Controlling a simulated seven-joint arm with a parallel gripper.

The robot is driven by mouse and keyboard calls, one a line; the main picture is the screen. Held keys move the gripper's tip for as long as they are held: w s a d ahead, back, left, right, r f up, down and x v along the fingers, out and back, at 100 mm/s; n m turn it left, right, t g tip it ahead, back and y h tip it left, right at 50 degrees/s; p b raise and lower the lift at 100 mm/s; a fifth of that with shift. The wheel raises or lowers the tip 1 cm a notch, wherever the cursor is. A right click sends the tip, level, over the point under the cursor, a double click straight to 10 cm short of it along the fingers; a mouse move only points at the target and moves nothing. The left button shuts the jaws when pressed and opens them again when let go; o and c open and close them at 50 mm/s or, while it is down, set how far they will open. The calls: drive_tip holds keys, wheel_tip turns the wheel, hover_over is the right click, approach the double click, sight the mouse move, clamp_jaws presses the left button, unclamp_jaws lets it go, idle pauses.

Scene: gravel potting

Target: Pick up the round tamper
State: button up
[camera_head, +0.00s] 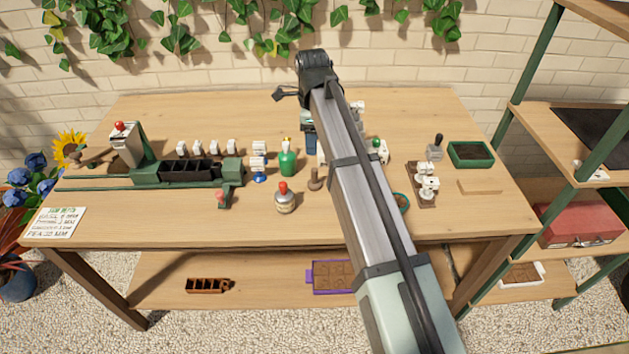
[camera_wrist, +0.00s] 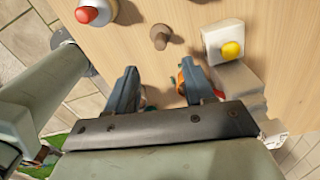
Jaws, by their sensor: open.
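A small brown wooden piece with a round base and an upright stem, which looks like the round tamper (camera_head: 315,181), stands on the bench just left of my arm. In the wrist view, the round tamper (camera_wrist: 160,37) lies beyond the fingertips, roughly centred between them and apart from them. My gripper (camera_wrist: 159,70) is open, with no tamper between its fingers. In the head view, my gripper (camera_head: 311,143) is mostly hidden by my arm, behind the tamper. Small orange and green things show partly behind the fingers in the wrist view; I cannot tell what they are.
A red-capped bottle (camera_head: 285,199) stands left of the tamper, and a green bottle (camera_head: 288,160) behind it. A white block with a yellow knob (camera_wrist: 224,42) is right of the tamper in the wrist view. The bench front (camera_head: 190,226) is mostly clear.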

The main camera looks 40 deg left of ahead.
sight(314, 169)
wheel_tip(314, 169, down, 8)
drive_tip(key=shift+f, duration=0.1)
drive_tip(key=shift+w+d+f, duration=0.1)
drive_tip(key=shift+f, duration=1.2)
drive_tip(key=shift+w+d+f, duration=0.1)
drive_tip(key=shift+f, duration=1.2)
drive_tip(key=shift+c, duration=0.3)
clamp_jaws()
